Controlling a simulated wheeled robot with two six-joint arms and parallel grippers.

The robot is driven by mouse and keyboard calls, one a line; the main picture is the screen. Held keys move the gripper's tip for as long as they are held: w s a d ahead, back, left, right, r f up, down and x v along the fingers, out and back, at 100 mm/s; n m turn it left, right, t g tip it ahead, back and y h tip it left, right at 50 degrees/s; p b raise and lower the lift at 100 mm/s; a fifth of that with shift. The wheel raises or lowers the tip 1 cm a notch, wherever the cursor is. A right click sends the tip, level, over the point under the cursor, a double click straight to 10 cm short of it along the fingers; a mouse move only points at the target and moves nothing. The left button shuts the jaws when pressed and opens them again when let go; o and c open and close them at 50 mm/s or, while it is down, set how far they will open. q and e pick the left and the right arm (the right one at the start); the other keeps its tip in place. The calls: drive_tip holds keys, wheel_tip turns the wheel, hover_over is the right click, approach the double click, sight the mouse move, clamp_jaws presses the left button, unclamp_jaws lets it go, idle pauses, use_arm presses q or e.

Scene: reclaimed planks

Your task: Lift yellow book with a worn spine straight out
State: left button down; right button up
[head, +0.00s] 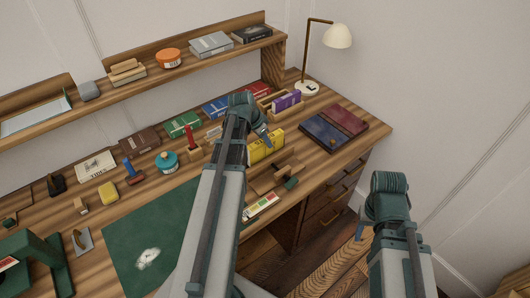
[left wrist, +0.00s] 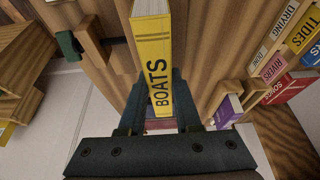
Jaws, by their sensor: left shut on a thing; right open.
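The yellow book (head: 262,149) shows in the head view just below my left gripper (head: 264,134), over the right part of the desk. In the left wrist view the yellow book (left wrist: 152,50) has its spine, lettered BOATS, facing the camera. My left gripper (left wrist: 155,112) is shut on it, one dark finger on each side. The book's lower end and its clearance from the desk cannot be told. My right gripper (head: 362,231) is open and empty, out past the desk's front edge; its fingers are barely visible.
A purple book (head: 287,100) stands in a wooden holder behind. A wooden piece (head: 273,178) sits in front of the yellow book. A lamp (head: 337,37) stands at the back; a shelf (head: 150,73) runs above the desk.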

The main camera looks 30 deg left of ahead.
use_arm(q)
drive_tip(key=shift+r+p, duration=1.6)
drive_tip(key=shift+r, duration=0.2)
